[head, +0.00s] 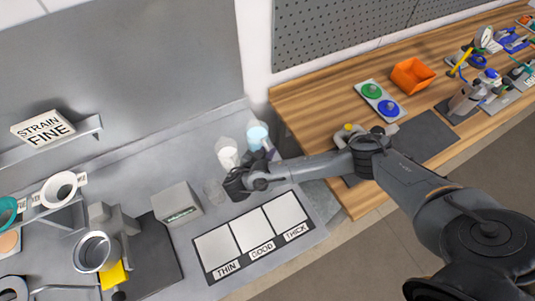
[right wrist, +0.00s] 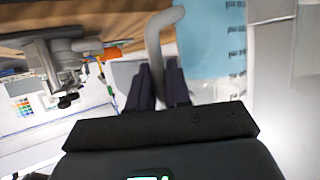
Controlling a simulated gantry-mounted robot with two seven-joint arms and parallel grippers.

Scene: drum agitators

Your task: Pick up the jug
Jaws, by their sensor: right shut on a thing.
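The jug (head: 258,134) is clear with light blue contents and stands at the back right of the grey bench. In the right wrist view the jug (right wrist: 208,45) fills the upper right, with printed marks on its side. Its grey curved handle (right wrist: 156,38) runs down between the fingers. My right gripper (right wrist: 158,84) is shut on that handle. In the head view my right gripper (head: 264,158) is beside the jug, its fingertips partly hidden. My left gripper is not in view.
A second clear vessel with white contents (head: 227,153) stands just left of the jug. A wooden table (head: 300,100) adjoins at right.

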